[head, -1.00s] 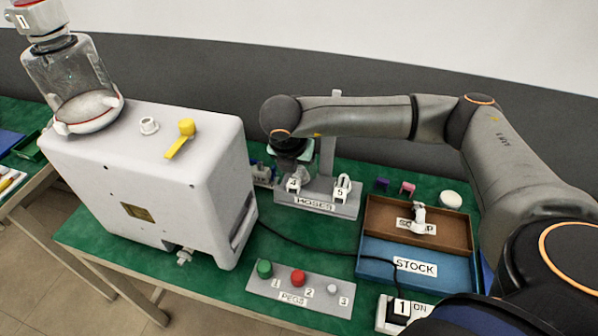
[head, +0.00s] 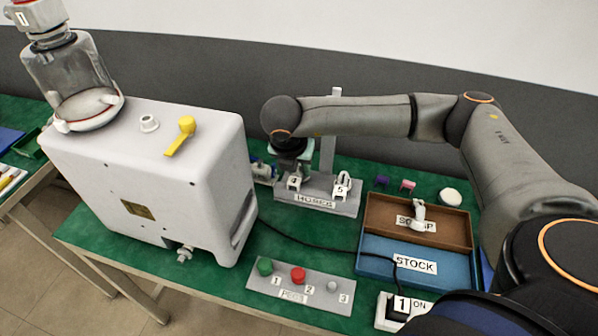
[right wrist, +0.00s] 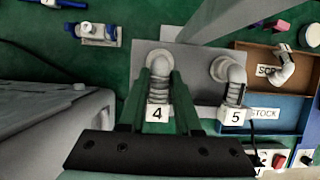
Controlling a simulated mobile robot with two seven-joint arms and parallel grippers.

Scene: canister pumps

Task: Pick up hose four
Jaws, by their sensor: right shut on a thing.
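Hose four is a short grey ribbed elbow (right wrist: 160,72) with a white tag marked 4 (right wrist: 157,113). It stands at the left place of the grey hoses rack (head: 318,201). My right gripper (right wrist: 159,88) is shut on hose four, with one green finger on each side of it. In the head view my right wrist hides most of the hose, and its tag (head: 293,182) shows just below. Hose five (right wrist: 233,78) stands to its right on the same rack, with a tag marked 5. My left gripper is not in view.
A large white machine (head: 150,185) with a glass jar (head: 72,85) stands left. A pegs board (head: 299,286) is in front. The brown scrap tray (head: 440,225) and blue stock tray (head: 415,268) lie right. A grey post (head: 327,155) rises behind the rack.

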